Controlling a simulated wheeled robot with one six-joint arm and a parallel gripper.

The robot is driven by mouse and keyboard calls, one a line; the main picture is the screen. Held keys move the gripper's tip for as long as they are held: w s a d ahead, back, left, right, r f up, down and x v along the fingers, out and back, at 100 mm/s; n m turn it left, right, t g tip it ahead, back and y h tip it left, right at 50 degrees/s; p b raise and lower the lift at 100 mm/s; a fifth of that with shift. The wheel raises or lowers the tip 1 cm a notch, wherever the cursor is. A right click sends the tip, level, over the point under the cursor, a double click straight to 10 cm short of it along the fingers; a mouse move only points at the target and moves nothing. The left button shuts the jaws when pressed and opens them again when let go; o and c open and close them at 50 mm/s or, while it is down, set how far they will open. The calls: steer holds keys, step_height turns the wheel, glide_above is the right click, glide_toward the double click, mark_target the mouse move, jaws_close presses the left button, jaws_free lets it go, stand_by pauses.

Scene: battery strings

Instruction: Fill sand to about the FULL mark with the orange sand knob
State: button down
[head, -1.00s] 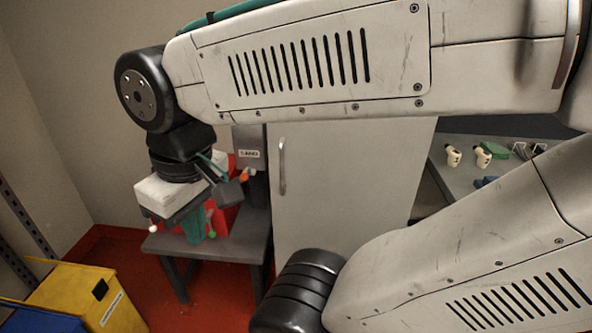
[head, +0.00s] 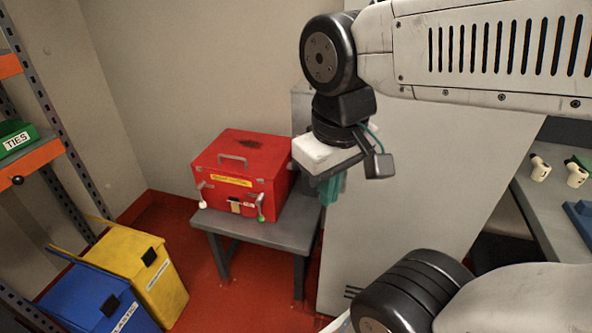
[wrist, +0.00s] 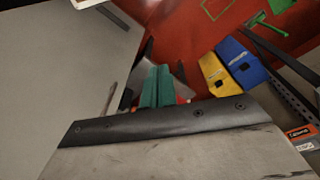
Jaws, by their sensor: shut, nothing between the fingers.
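The orange sand knob is not visible now; my arm and wrist cover the area beside the red box. A grey upright housing (head: 301,108) shows only as a strip behind my wrist, and its label and front are hidden. My gripper (head: 331,190) has teal fingers pointing down, shut and empty, in front of the bench's right end and to the right of the red box. The fingers also show in the wrist view (wrist: 156,86), close together. No sand and no FULL mark can be made out.
A red box (head: 232,158) with small levers sits on a grey bench (head: 262,232). A yellow bin (head: 150,275) and a blue bin (head: 95,300) stand at lower left, beside a shelf rack (head: 45,165). A pale cabinet door (head: 420,190) is behind my arm. Red floor lies open before the bench.

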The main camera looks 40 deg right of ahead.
steer(key=w+d+f+n+g+h, duration=0.1)
steer(key=w+d+f+n+h, duration=0.4)
steer(key=w, duration=0.3)
steer(key=w+d+f+n+g+h, duration=0.1)
steer(key=w+d+f+n+h, duration=0.35)
steer(key=w+h, duration=0.25)
steer(key=w+a+f+n+t+h, duration=0.1)
steer(key=w+a+f+n+t, duration=0.3)
steer(key=w+f+n+t, duration=0.4)
steer(key=w+f+n, duration=0.5)
steer(key=w, duration=0.1)
steer(key=shift+f+n+h, duration=0.3)
steer(key=shift+n, duration=0.05)
steer(key=shift+d, duration=0.1)
steer(key=x, duration=1.4)
steer(key=shift+r, duration=0.1)
